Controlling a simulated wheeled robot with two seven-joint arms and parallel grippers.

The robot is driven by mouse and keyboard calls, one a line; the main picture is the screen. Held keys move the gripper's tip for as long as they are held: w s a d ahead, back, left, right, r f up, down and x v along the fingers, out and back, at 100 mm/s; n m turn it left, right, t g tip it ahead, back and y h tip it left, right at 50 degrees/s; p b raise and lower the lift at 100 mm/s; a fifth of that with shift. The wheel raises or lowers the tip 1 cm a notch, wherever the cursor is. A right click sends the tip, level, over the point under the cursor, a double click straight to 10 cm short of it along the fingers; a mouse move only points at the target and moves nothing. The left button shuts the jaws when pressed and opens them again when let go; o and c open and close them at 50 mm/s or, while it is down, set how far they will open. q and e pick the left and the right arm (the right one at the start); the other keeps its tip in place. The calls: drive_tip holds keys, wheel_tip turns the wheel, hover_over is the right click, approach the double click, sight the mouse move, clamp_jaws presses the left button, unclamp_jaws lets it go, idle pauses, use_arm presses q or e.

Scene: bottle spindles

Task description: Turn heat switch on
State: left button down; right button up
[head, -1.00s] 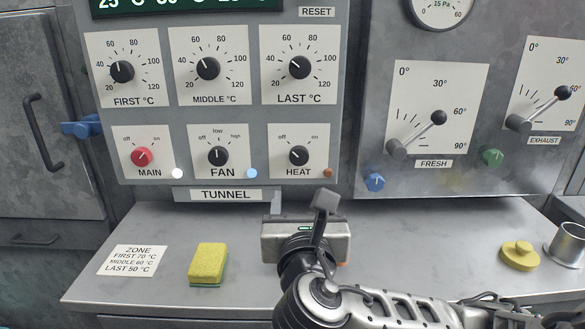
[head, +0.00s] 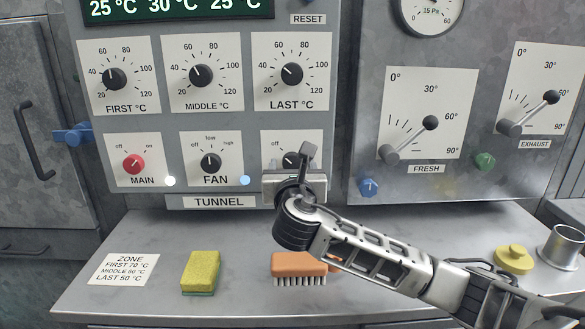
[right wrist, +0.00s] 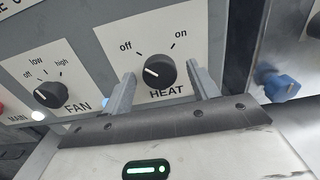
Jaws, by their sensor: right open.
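The black heat knob (head: 291,160) is on its white plate on the tunnel panel, partly hidden behind my right gripper (head: 292,172) in the head view. In the right wrist view the heat knob (right wrist: 159,71) shows in full, with its white mark toward the "off" side. My right gripper (right wrist: 163,76) is open, one finger on each side of the knob, with gaps visible. I cannot tell whether the fingertips reach as deep as the knob. My left gripper is not in view.
The fan knob (head: 211,163) and red main knob (head: 134,164) are to the left. A blue valve knob (head: 368,187) is to the right. Below, a yellow sponge (head: 201,271), an orange brush (head: 299,265) and a yellow lidded item (head: 514,258) rest on the grey counter (head: 110,303).

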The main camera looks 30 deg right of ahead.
drive_tip(key=c, duration=1)
